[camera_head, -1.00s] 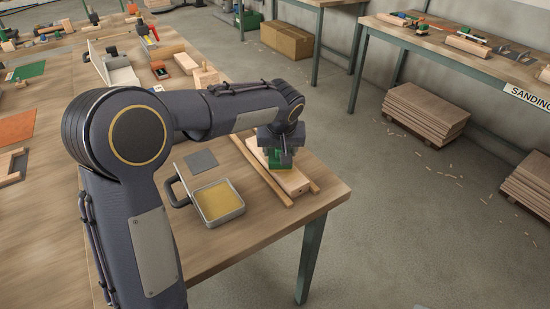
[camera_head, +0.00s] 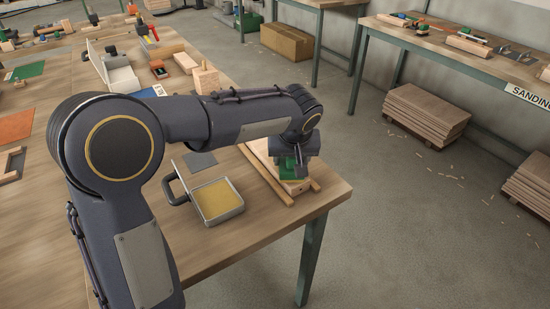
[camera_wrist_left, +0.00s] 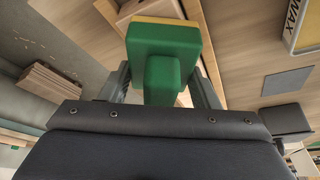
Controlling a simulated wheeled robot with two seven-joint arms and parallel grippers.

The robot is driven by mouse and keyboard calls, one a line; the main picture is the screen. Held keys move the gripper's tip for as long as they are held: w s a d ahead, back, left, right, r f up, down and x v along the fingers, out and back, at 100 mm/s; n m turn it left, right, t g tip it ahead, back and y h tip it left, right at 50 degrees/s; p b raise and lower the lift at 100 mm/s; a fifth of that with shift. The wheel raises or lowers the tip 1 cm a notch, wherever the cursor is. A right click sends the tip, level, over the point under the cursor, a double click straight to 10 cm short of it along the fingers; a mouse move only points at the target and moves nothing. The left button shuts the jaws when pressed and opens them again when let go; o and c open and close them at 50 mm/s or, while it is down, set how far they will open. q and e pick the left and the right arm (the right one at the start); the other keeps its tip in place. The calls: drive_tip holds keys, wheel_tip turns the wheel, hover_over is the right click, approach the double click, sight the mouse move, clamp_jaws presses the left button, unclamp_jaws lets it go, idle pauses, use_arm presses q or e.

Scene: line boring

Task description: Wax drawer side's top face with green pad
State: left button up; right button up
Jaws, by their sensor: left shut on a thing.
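The green pad (camera_head: 287,172) is in my left gripper (camera_head: 290,165), near the table's front right corner. In the left wrist view the pad (camera_wrist_left: 163,45) is a green block with a yellowish face and a green grip, held between the two fingers (camera_wrist_left: 160,82). The drawer side (camera_head: 296,187) is a pale wooden board lying between thin wooden strips. The pad is over the end of the board nearest the table's front; it looks in contact, but the arm hides part of it. My right gripper is not in view.
An open wax tin (camera_head: 238,211) with yellow wax stands left of the board. A grey sheet (camera_head: 202,159) lies behind it. Wooden blocks (camera_head: 205,80) and tools lie farther back. The table's right edge is close to the board.

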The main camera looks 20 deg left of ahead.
use_arm(q)
drive_tip(key=shift+f, duration=0.1)
idle(0.3)
drive_tip(key=shift+w+a+p, duration=0.3)
drive_tip(key=shift+w+a, duration=0.4)
drive_tip(key=shift+a, duration=0.2)
drive_tip(key=shift+w+a+p, duration=0.3)
drive_tip(key=shift+w+a, duration=0.35)
drive_tip(key=shift+a, duration=0.2)
drive_tip(key=shift+w+a, duration=0.2)
drive_tip(key=shift+a, duration=0.05)
drive_tip(key=shift+s+d+b, duration=0.4)
drive_tip(key=shift+s+d, duration=0.4)
drive_tip(key=shift+d, duration=0.2)
drive_tip(key=shift+s+d+b, duration=0.4)
drive_tip(key=shift+s+d, duration=0.35)
drive_tip(key=shift+d, duration=0.25)
